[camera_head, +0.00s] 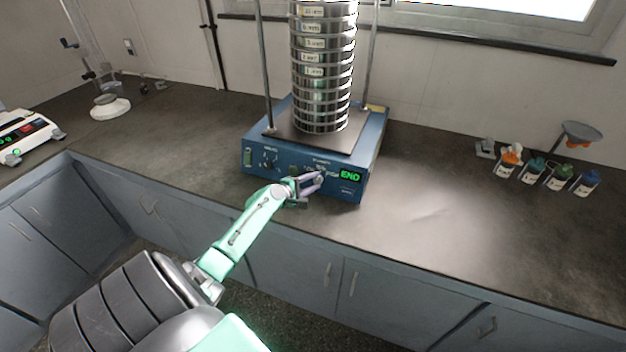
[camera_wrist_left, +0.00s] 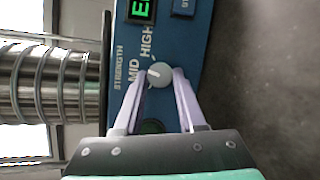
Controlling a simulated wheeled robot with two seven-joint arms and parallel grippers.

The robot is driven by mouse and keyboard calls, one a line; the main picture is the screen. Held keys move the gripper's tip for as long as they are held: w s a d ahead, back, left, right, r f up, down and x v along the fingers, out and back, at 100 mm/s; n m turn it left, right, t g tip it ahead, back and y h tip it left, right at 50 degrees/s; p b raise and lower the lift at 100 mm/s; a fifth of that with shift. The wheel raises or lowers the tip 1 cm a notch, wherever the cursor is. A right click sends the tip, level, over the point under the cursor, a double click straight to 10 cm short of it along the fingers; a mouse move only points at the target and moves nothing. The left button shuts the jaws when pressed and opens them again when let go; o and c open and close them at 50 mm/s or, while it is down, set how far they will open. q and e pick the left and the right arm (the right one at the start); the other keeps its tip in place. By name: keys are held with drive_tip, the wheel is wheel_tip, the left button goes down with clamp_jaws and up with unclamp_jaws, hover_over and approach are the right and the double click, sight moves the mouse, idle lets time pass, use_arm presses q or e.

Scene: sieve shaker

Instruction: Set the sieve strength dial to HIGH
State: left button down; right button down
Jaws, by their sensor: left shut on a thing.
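The blue sieve shaker (camera_head: 258,139) stands on the dark counter, with its control panel facing me. In the left wrist view its round grey strength dial (camera_wrist_left: 161,78) shows close up beside the printed words STRENGTH, MID and HIGH (camera_wrist_left: 147,40). A white mark on the dial points to the picture's left, toward the lettering near MID; its exact setting is hard to read. My left gripper (camera_head: 319,178) is at the panel, its two pale fingers shut on the dial from both sides. In the head view the fingers hide the dial. My right gripper is not in view.
A green display (camera_head: 350,176) reading END is right of the gripper. A tall sieve stack (camera_head: 322,85) stands on the shaker between two metal rods. Small bottles (camera_head: 558,178) stand at the right; a white device (camera_head: 25,135) is at the left. The counter between shaker and bottles is clear.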

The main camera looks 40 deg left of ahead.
use_arm(q)
drive_tip(key=m+p, duration=0.1)
drive_tip(key=m+g, duration=0.1)
drive_tip(key=m, duration=0.1)
drive_tip(key=m+g+p, duration=0.1)
drive_tip(key=m, duration=0.1)
drive_tip(key=shift+r+p, duration=0.3)
drive_tip(key=shift+p, duration=0.05)
drive_tip(key=shift+w+m+g+y+p, duration=0.1)
drive_tip(key=shift+m+g+y+p, duration=0.3)
drive_tip(key=shift+m+p, duration=0.9)
drive_tip(key=shift+m, duration=0.5)
drive_tip(key=c, duration=0.5)
unclamp_jaws()
drive_tip(key=shift+s+r, duration=0.15)
drive_tip(key=shift+s, duration=0.05)
drive_tip(key=v, duration=1.4)
drive_tip(key=shift+r+p, duration=0.15)
drive_tip(key=shift+p, duration=0.15)
